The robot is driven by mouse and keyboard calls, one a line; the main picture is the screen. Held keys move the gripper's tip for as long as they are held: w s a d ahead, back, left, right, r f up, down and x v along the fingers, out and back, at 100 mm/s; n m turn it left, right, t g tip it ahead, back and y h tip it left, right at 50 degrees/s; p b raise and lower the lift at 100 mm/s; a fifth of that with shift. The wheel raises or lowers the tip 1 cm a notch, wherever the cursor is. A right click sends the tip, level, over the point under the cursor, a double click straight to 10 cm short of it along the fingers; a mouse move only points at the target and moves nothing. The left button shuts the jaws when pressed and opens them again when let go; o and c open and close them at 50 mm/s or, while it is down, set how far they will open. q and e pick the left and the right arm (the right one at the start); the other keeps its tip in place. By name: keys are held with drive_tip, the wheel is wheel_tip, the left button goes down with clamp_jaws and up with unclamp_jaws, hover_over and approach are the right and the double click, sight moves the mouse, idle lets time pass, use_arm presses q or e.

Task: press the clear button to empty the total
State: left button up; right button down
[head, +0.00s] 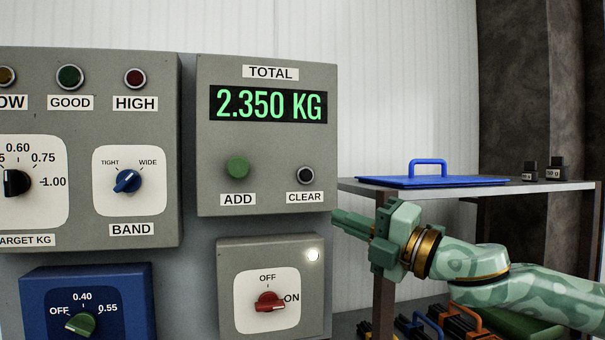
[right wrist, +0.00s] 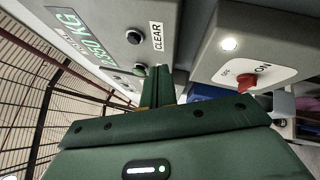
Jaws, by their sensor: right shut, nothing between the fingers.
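The grey TOTAL box (head: 270,145) is on the wall in the head view. Its display (head: 268,105) reads 2.350 KG in green. The black CLEAR button (head: 305,175) is at its lower right, and the green ADD button (head: 238,167) is to the left. The right wrist view also shows the CLEAR button (right wrist: 133,37) and its label. My right gripper (head: 338,216) is shut and empty, just right of and below the TOTAL box's lower right corner in the head view. Its fingers (right wrist: 160,73) appear apart from the CLEAR button. My left gripper is not in view.
A grey box with a red switch (head: 269,301) pointing to ON and a lit white lamp (head: 312,254) is below. Left is a panel with dials and lamps (head: 90,200). At right, a shelf (head: 560,188) bears a blue lid (head: 430,180) and small dark weights (head: 557,168).

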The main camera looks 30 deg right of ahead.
sight(306, 176)
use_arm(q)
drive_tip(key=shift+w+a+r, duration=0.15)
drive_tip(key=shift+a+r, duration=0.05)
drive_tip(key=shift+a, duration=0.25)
use_arm(e)
drive_tip(key=s+a+r+n+g+y, duration=0.1)
drive_tip(key=s+a+r+n+y, duration=0.1)
drive_tip(key=s+a+r+n, duration=0.2)
wheel_tip(306, 176, up, 3)
drive_tip(key=shift+s+a+f+y, duration=0.15)
drive_tip(key=shift+a+f+y, duration=0.05)
drive_tip(key=shift+y, duration=0.1)
